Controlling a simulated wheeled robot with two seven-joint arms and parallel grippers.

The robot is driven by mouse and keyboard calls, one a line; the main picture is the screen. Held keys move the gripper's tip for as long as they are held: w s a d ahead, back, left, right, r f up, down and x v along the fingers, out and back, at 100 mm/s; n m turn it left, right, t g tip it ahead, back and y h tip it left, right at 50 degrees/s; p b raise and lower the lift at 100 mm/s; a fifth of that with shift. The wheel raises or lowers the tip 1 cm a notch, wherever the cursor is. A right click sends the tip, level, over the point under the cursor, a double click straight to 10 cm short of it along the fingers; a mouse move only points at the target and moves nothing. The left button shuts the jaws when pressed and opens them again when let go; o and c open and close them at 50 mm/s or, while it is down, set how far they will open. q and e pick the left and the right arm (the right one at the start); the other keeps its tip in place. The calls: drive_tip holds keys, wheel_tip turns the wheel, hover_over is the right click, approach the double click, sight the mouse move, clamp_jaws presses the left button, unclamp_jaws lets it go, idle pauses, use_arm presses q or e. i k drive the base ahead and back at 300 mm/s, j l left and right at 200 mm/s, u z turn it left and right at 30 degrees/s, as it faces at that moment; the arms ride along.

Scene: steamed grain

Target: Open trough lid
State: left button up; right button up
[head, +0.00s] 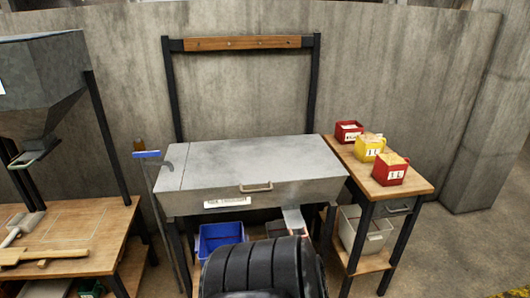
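The grey metal trough (200,200) stands against the back wall in the middle, on dark legs. Its flat lid (250,158) lies shut on top. A pale bar handle (256,188) sits at the front edge, right of a white label (227,203). A black ribbed part of mine rises from the bottom edge in front of the trough and hides some of the space below it. I make out no fingertips of either gripper. A small grey metal piece (293,219) shows under the trough's front; I cannot tell what it belongs to.
On the right, a wooden side table (413,187) carries red and yellow measuring boxes (369,147). A blue bin (220,237) stands below the trough. A blue-topped pole (147,154) leans at its left. A wooden workbench (75,222) with tools stands at far left.

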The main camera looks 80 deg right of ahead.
sight(240, 162)
drive_tip(key=z, duration=2.8)
